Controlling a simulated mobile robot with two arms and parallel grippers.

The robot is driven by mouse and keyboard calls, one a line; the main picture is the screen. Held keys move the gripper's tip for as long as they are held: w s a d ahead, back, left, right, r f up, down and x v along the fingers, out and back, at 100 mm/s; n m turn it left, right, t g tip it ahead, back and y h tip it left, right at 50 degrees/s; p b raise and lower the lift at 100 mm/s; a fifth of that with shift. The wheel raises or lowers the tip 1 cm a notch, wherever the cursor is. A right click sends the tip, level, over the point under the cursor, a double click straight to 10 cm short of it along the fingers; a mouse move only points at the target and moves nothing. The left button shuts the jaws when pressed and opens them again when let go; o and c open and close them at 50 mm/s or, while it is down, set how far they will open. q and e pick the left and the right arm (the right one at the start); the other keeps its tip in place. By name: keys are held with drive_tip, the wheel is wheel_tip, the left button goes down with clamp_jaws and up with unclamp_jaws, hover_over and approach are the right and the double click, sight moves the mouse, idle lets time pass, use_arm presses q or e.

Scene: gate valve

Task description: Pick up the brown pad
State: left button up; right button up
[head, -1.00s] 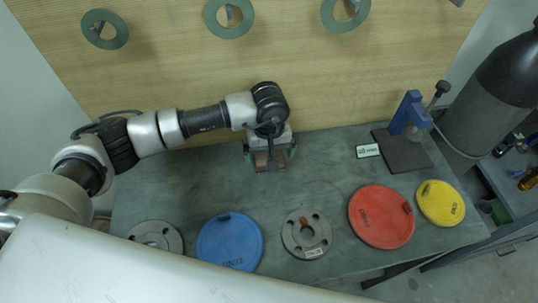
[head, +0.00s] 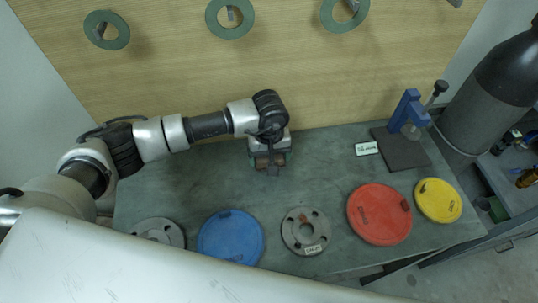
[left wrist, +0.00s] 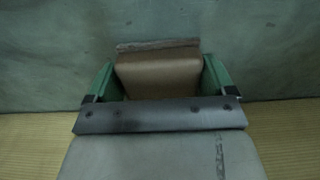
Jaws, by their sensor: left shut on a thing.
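The brown pad (left wrist: 158,76) sits between the two green fingers of my left gripper in the left wrist view, with a finger against each side. In the head view, my left gripper (head: 270,161) points down over the back middle of the green table, and a little brown of the pad (head: 262,162) shows at its tips. The gripper is shut on the pad. The pad is mostly hidden in the head view, and I cannot tell whether it is clear of the table. My right gripper is not in view.
Along the table's (head: 185,185) front lie a grey flange (head: 306,231), a blue disc (head: 230,237), a red disc (head: 379,215) and a yellow disc (head: 438,200). A blue press (head: 405,112) and a white label (head: 367,149) are at back right. A wooden panel (head: 180,75) stands behind.

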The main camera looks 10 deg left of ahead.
use_arm(q)
drive_tip(key=shift+r+b, duration=0.35)
drive_tip(key=shift+r, duration=0.3)
wheel_tip(320, 180, up, 3)
drive_tip(key=shift+d+f+b, duration=0.15)
drive_tip(key=shift+b, duration=0.6)
drive_tip(key=d+r+b, duration=0.3)
drive_tip(key=d+r, duration=0.4)
drive_tip(key=d, duration=0.4)
drive_tip(key=shift+s+d+b, duration=0.2)
drive_tip(key=shift+s+b, duration=0.15)
drive_tip(key=shift+b, duration=0.05)
drive_tip(key=o, duration=0.4)
drive_tip(key=c, duration=0.3)
drive_tip(key=shift+a, duration=0.1)
